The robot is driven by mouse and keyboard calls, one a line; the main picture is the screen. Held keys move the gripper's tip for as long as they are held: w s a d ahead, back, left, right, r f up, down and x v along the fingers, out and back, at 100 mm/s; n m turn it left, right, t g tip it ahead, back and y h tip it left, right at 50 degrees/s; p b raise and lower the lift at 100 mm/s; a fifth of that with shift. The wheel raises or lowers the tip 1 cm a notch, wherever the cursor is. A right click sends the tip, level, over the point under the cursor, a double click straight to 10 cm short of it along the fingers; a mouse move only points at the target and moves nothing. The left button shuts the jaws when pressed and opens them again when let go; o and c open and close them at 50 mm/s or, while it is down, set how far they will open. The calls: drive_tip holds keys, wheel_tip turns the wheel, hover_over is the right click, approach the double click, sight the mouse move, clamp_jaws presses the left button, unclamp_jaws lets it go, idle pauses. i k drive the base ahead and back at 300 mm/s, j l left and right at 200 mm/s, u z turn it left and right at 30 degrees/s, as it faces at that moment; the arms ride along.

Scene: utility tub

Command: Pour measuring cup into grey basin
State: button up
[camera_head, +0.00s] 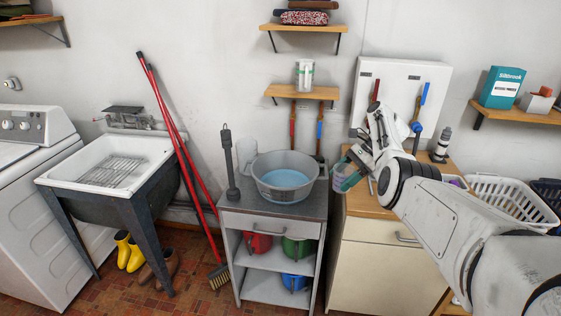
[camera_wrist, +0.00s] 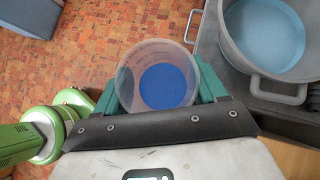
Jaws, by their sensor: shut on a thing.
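The grey basin (camera_head: 268,190) stands on a grey-topped stand and holds pale blue liquid. Its wall and one handle also show at the upper right of the wrist view (camera_wrist: 236,42). My gripper (camera_head: 346,172) is just right of the basin in the head view. Its green fingers are shut on the measuring cup (camera_wrist: 138,62), one on each side. The cup is clear, with blue liquid or a blue bottom inside; I cannot tell which. The wrist view looks down into its open mouth, and the cup is apart from the basin. In the head view the cup is mostly hidden by the gripper.
A dark grey brush-like tool (camera_head: 230,165) stands left of the basin on the stand (camera_head: 237,197). A wooden-topped cabinet (camera_head: 380,258) is to the right, under my arm. A white laundry basket (camera_head: 500,200) sits farther right. A wooden shelf (camera_head: 302,92) hangs above the basin.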

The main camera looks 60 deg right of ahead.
sight(282, 176)
drive_tip(key=i+l, duration=0.95)
drive_tip(key=l, duration=0.2)
